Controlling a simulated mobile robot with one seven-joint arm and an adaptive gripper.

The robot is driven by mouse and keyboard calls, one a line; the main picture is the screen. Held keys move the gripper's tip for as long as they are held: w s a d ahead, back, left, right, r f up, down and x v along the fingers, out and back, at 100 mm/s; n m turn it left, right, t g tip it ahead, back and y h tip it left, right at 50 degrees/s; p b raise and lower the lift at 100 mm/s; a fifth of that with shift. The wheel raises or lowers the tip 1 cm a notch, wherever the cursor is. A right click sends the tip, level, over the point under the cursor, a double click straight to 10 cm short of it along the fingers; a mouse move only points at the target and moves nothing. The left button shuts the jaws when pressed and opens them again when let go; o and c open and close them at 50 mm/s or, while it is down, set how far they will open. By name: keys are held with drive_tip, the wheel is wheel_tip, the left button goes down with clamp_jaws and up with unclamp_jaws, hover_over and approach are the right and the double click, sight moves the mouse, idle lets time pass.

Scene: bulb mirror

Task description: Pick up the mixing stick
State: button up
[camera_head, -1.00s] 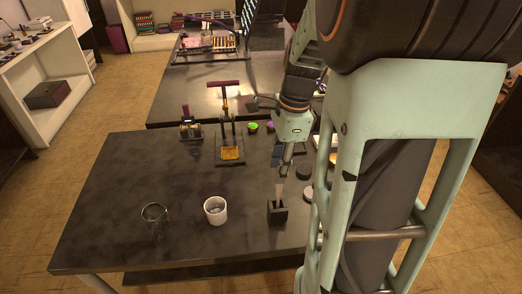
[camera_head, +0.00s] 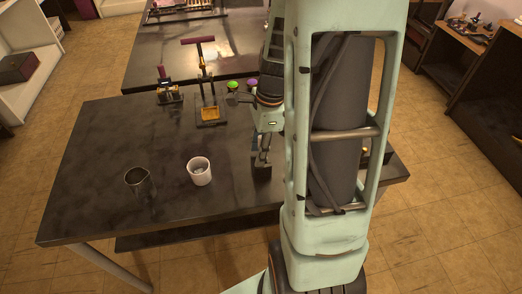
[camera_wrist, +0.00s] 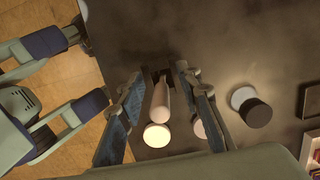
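The mixing stick (camera_wrist: 160,104), a pale rod with a round, bright end, points up toward the camera in the wrist view. My gripper (camera_wrist: 159,74) is open, with one blue-grey finger on each side of the stick. Gaps show between the stick and both fingers. The stick's far end is at a small dark holder, which is hard to make out against the dark table. In the head view my gripper (camera_head: 262,160) points down at the table, and my arm hides much around it; the stick cannot be made out clearly there.
A white cup (camera_head: 200,172) and a dark metal cup (camera_head: 139,186) stand left of my gripper on the dark table (camera_head: 100,160). A stand with a purple top bar (camera_head: 199,40) is behind. A dark round piece (camera_wrist: 257,113) lies right in the wrist view.

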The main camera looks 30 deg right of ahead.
drive_tip(key=shift+f, duration=0.3)
drive_tip(key=shift+c, duration=0.5)
clamp_jaws()
